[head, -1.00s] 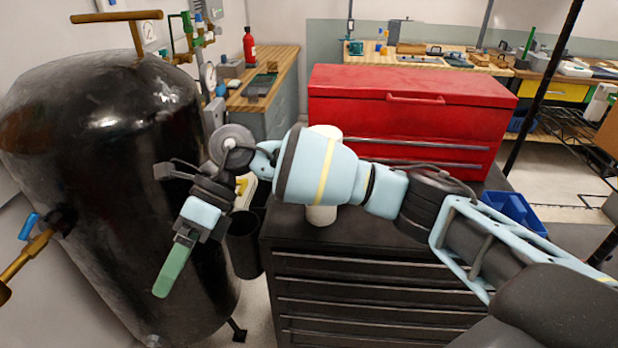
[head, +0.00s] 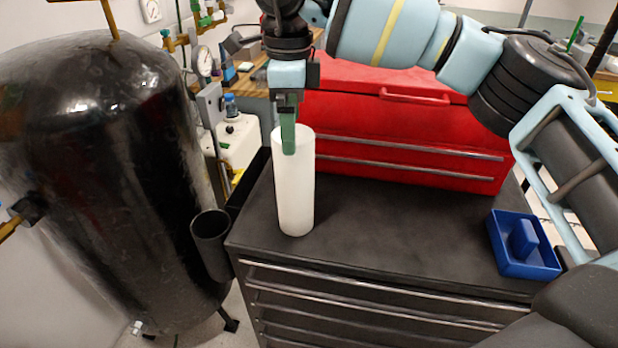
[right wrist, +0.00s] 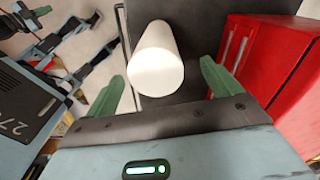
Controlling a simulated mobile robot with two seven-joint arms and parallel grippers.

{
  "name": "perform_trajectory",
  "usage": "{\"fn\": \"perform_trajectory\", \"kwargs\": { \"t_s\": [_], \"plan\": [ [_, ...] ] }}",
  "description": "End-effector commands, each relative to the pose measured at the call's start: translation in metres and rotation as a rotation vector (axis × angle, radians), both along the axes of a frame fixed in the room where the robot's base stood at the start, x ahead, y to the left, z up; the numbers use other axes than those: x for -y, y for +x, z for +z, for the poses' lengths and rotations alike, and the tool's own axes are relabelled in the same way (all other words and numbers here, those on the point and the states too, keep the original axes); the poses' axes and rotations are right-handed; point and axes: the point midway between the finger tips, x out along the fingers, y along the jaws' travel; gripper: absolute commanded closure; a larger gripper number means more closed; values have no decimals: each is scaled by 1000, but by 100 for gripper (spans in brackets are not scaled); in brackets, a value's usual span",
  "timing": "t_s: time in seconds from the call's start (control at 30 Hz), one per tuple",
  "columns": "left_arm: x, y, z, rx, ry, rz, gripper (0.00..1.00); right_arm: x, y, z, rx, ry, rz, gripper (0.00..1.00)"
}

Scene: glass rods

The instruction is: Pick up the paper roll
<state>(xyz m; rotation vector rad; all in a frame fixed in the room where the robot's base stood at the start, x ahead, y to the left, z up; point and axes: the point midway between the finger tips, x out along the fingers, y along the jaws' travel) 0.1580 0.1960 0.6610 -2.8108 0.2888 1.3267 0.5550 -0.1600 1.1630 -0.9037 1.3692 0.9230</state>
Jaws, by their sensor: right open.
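The white paper roll (head: 295,195) stands upright on the dark top of a drawer cabinet, near its left end. My right gripper (head: 289,148) points down at the top of the roll, its green finger overlapping the roll's upper part in the head view. In the right wrist view, the roll (right wrist: 157,62) shows between the two green fingers of my right gripper (right wrist: 165,85), which are spread wide apart. The gripper is empty, and I cannot tell whether a finger touches the roll. My left gripper is not in view.
A red toolbox (head: 400,130) stands behind the roll on the cabinet top (head: 390,225). A blue bin (head: 522,245) sits at the right. A big black tank (head: 100,170) stands at the left, and a dark cup-like holder (head: 211,240) is beside the cabinet. The cabinet's middle is clear.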

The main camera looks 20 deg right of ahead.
Motion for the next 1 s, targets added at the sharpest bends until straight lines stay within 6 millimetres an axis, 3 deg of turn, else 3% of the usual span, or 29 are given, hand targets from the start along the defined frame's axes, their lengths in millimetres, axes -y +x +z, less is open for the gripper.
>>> {"fn": "perform_trajectory", "kwargs": {
  "t_s": [0.33,0.57,0.77,1.0],
  "plan": [
    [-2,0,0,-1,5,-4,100,3,1,-1,4,-10,-4,10],
    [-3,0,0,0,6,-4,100,2,0,-22,5,-9,-3,10],
    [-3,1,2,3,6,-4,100,1,-1,-27,5,-10,-2,10],
    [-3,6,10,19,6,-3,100,-3,-7,-57,6,-10,-3,10]
  ]
}}
